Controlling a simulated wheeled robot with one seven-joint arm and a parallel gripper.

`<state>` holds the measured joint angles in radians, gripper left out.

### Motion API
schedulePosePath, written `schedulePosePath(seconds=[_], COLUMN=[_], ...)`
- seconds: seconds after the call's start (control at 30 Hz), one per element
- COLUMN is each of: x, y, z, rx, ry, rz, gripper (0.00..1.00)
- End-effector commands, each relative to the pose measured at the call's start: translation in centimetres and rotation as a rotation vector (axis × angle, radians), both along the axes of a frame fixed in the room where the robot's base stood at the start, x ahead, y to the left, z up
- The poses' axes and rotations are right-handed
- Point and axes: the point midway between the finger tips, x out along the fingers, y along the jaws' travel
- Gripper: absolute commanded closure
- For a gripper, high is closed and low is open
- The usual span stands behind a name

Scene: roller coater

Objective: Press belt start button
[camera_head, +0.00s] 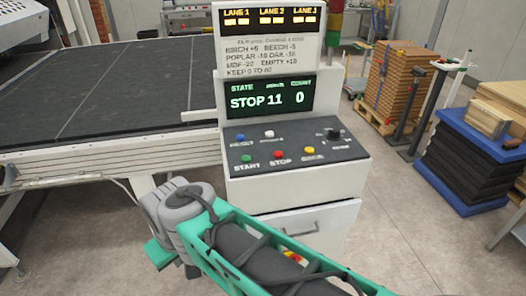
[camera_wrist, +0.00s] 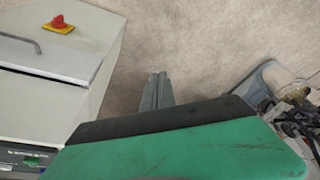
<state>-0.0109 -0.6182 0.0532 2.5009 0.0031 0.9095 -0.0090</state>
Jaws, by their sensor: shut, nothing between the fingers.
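The green button (camera_head: 246,159), labelled START, is at the left of the front row on the sloped dark control panel (camera_head: 297,143). The red STOP button (camera_head: 278,155) is to its right. The display (camera_head: 269,99) above reads STOP 11 and 0. My green and grey arm crosses the lower part of the head view, in front of and below the panel. My gripper (camera_wrist: 156,76) shows in the wrist view as narrow grey fingers, closed together and empty, pointing over bare floor. Its fingertips cannot be made out in the head view. It is apart from the button.
A yellow button (camera_head: 309,150), blue button (camera_head: 240,138), white button (camera_head: 269,134) and black knob (camera_head: 333,134) share the panel. A red switch (camera_wrist: 61,23) on a yellow plate sits on the cabinet. The wide conveyor (camera_head: 100,92) is left; blue-topped stacks (camera_head: 463,160) stand right.

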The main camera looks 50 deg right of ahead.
Motion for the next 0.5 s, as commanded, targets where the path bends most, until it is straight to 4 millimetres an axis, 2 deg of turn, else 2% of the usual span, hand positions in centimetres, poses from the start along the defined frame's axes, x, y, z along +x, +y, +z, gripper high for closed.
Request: schedulePosePath(seconds=[0.33, 0.43, 0.5], x=[0.2, 1.6, 3.7], y=[-0.1, -1.2, -2.9], z=[0.2, 1.8, 3.8], rx=[0.002, 0.026, 0.061], ry=[-0.002, -0.019, -0.046], rz=[-0.004, -0.051, -0.113], gripper=[1.0, 1.0, 1.0])
